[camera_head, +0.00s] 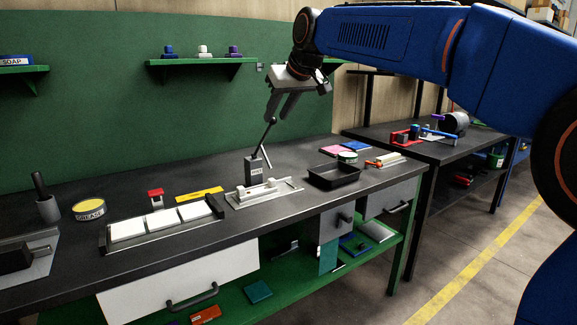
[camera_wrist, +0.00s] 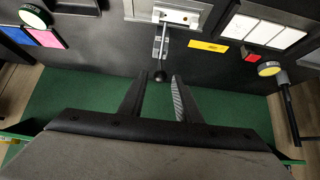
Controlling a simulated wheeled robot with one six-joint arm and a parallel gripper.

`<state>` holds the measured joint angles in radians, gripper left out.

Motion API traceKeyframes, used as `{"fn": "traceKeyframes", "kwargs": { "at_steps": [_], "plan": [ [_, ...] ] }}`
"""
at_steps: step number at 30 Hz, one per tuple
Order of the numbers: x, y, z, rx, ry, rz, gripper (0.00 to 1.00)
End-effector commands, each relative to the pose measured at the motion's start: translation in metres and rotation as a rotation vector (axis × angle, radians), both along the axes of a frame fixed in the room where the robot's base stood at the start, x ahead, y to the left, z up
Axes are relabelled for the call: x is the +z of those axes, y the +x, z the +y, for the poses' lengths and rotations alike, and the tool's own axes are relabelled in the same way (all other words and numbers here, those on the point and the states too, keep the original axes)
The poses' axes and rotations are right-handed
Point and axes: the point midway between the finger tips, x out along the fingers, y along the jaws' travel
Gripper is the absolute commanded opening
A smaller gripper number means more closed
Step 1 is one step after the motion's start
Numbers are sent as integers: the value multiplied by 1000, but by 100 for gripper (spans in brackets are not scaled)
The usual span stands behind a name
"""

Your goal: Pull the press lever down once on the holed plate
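The press (camera_head: 252,170) is a small grey post on the bench with a thin metal lever (camera_head: 267,137) rising from it, tilted slightly right and ending in a dark ball knob (camera_head: 272,120). My gripper (camera_head: 279,114) is above the press, pointing down, with its fingers apart around the upper lever. In the wrist view the knob (camera_wrist: 159,76) shows between the open fingertips (camera_wrist: 160,80), nearer the left finger; contact cannot be told. A light plate (camera_head: 284,190) lies in front of the press, with a pale piece on it.
A black tray (camera_head: 334,178) stands right of the press, with a green-white tape roll (camera_head: 347,157) behind. A tray of white tiles (camera_head: 127,230), a yellow strip (camera_head: 199,194) and a red-topped block (camera_head: 156,197) are to the left. The green back wall (camera_head: 130,120) rises behind.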

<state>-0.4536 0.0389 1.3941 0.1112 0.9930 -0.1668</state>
Motion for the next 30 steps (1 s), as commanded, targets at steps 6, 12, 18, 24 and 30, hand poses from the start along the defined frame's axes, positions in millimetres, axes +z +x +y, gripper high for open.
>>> {"fn": "traceKeyframes", "kwargs": {
  "at_steps": [6, 12, 18, 24, 30],
  "plan": [
    [-15, 11, 7, 0, 0, 0, 21],
    [-14, 10, 7, 0, 1, -1, 3],
    [-19, 5, 3, -1, 0, -1, 4],
    [-36, -4, -3, -1, 0, 0, 4],
    [-53, -13, -9, -1, -2, 1, 4]
  ]
}}
